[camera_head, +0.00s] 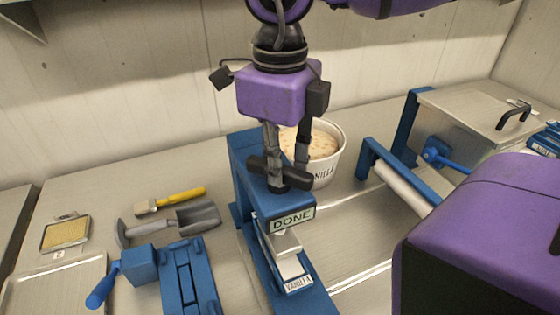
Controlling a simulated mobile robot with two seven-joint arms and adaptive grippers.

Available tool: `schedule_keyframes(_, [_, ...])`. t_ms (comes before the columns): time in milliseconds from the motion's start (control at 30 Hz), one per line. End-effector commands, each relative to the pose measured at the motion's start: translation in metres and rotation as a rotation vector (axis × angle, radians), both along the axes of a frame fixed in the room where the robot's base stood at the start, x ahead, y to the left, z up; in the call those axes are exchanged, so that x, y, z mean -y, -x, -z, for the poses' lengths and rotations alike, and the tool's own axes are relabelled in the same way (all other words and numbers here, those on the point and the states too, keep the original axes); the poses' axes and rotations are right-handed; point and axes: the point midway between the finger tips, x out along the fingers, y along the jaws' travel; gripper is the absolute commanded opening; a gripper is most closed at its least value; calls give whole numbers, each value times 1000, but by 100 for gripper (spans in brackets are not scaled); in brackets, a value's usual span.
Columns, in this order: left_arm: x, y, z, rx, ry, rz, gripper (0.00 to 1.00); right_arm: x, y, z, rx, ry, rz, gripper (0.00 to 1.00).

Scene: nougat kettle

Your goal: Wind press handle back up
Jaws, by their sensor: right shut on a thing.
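The blue press (241,165) stands at the centre of the bench, with a "DONE" sign (292,220) on its front. Its dark cross-shaped handle (320,175) sits on top. My right gripper (285,165) points down from above and is shut on this handle, partly hiding it. Below the sign, a pale press plate (284,243) is over a pale bar labelled "VANILLA" (297,284); whether they touch is unclear. My left gripper is not in view.
A white tub (328,172) labelled vanilla stands close behind the press. A roller frame (395,182) and a lidded metal box (480,115) are on the right. A trowel (190,220), yellow-handled brush (180,198) and blue clamp-like device (185,280) lie left.

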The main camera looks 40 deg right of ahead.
Motion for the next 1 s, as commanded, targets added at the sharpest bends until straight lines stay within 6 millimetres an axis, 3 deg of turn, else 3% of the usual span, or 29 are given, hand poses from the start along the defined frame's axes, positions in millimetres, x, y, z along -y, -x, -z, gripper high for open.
schedule_keyframes(367, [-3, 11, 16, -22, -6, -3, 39, 0, -1, 3, -1, 0, -139, 0])
schedule_keyframes(1000, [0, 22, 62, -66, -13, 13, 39, 1, -2, 3, 1, 0, -725, 0])
